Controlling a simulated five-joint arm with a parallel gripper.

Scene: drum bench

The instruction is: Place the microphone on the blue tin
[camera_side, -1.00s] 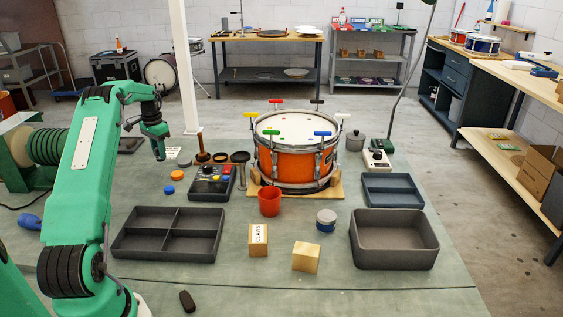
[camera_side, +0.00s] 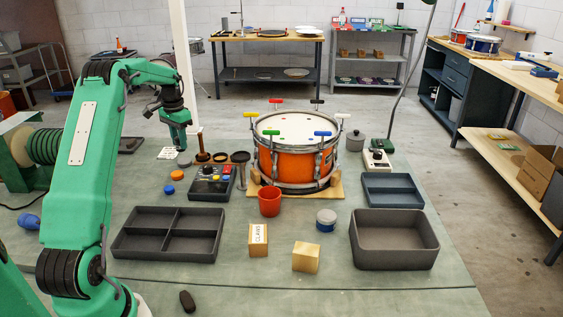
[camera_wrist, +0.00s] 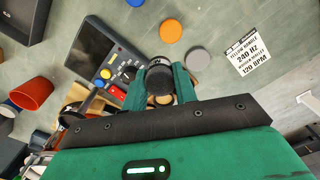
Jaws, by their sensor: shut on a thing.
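My gripper (camera_side: 182,146) is at the left of the bench in the side view, pointing down beside the printed card. In the wrist view its green fingers (camera_wrist: 162,82) are shut on a dark, round-ended thing with a silvery band, which looks like the microphone (camera_wrist: 161,66). In the side view I cannot make the microphone out at the fingers. The blue tin (camera_side: 326,221) is a short round can with a pale lid and blue side. It stands upright right of the red cup, well away from my gripper, with nothing on its lid.
The red cup (camera_side: 269,201), wooden blocks (camera_side: 306,257) and grey bin (camera_side: 394,243) surround the tin. The orange drum (camera_side: 291,160) stands behind it. The button box (camera_side: 212,182) and divided tray (camera_side: 167,238) lie between my gripper and the tin's side of the bench.

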